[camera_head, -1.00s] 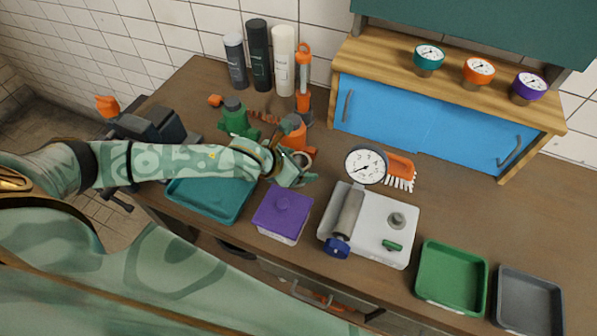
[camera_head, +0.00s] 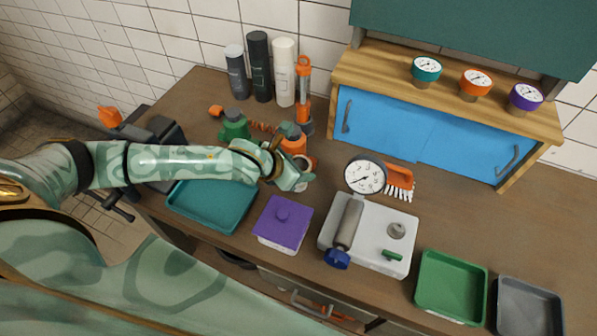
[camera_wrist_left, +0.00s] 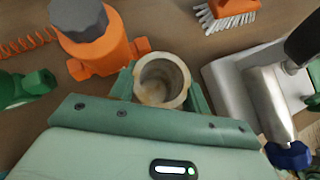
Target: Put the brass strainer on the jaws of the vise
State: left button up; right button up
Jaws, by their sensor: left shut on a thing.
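The brass strainer (camera_wrist_left: 162,80), a hollow, cup-like dull brass piece, sits between the fingers of my left gripper (camera_head: 298,177) with its open end facing the wrist camera. The gripper is shut on it; the fingers show on both sides of it in the left wrist view (camera_wrist_left: 160,92). In the head view only part of the strainer's rim (camera_head: 309,161) shows beside the fingers. I cannot tell whether it touches the bench. The dark grey vise (camera_head: 166,130) stands at the bench's left end, partly hidden behind my left forearm. My right gripper is out of view.
A teal tray (camera_head: 210,207) and a purple box (camera_head: 282,222) lie in front. A white plate with a roller (camera_head: 380,228) and a gauge (camera_head: 365,175) are to the right.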

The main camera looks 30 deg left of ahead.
pick_arm(q)
jog(key=s+d+r+p, duration=0.3)
jog(key=s+d+r, duration=0.2)
jog(key=s+r, duration=0.5)
jog(key=s, duration=0.3)
jog(key=shift+r, duration=0.3)
